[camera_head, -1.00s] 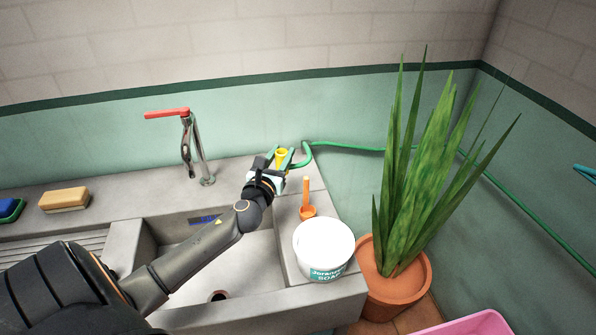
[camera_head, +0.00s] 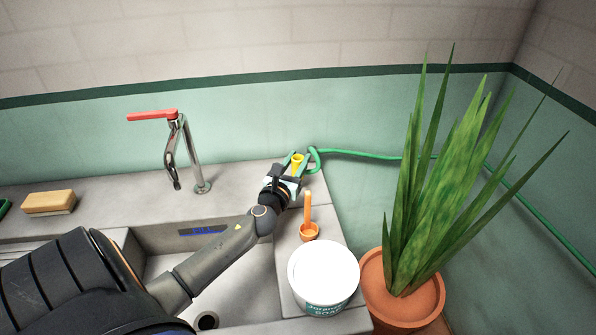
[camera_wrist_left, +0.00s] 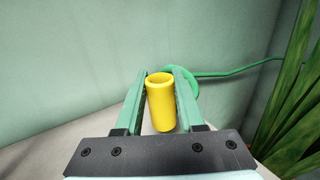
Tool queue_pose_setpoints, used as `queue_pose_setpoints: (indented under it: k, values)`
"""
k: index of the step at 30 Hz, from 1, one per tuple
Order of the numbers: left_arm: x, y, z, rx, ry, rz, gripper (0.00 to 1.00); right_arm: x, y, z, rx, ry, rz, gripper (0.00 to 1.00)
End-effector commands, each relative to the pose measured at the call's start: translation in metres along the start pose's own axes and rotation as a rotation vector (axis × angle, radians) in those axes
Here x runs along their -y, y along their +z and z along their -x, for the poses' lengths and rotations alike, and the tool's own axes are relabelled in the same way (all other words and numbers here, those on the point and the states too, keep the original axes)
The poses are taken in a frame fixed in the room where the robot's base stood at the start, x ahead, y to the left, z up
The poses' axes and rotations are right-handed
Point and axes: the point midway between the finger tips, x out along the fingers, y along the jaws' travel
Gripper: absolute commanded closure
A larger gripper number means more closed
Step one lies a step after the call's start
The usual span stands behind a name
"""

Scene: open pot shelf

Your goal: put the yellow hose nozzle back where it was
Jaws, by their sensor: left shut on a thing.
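The yellow hose nozzle (camera_head: 297,160) is between the fingers of my left gripper (camera_head: 293,165), near the back right corner of the sink counter. In the left wrist view the yellow nozzle (camera_wrist_left: 160,104) stands roughly upright with its round open end showing. The green fingers of my left gripper (camera_wrist_left: 160,95) lie along both sides of it, shut on it. The green hose (camera_head: 365,154) lies behind the nozzle and runs right along the wall; it also shows in the wrist view (camera_wrist_left: 235,72). Where hose and nozzle join is hidden. My right gripper is not in view.
An orange scoop (camera_head: 309,225) and a white soap tub (camera_head: 322,275) stand on the counter right of my left arm. A potted plant (camera_head: 402,295) is further right. The tap (camera_head: 190,155) rises behind the sink basin. A sponge (camera_head: 49,202) lies at left.

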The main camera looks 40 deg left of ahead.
Motion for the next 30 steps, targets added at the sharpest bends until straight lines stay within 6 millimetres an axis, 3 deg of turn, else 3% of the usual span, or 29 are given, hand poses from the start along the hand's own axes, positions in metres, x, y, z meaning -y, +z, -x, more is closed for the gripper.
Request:
queue_pose_setpoints:
  k: [9, 22, 23, 30]
  values:
    - [0.0, -0.04, 0.0, 0.0, 0.001, 0.002, 1.0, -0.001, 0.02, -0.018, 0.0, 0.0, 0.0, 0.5]
    - [0.0, -0.044, 0.0, 0.0, 0.0, 0.0, 1.0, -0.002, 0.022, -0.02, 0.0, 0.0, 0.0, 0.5]
    - [0.0, -0.043, 0.0, 0.0, 0.0, 0.0, 0.6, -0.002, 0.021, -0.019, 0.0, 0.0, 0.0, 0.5]
    - [0.0, -0.043, 0.0, -0.001, 0.0, 0.0, 0.33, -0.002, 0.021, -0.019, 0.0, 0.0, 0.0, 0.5]
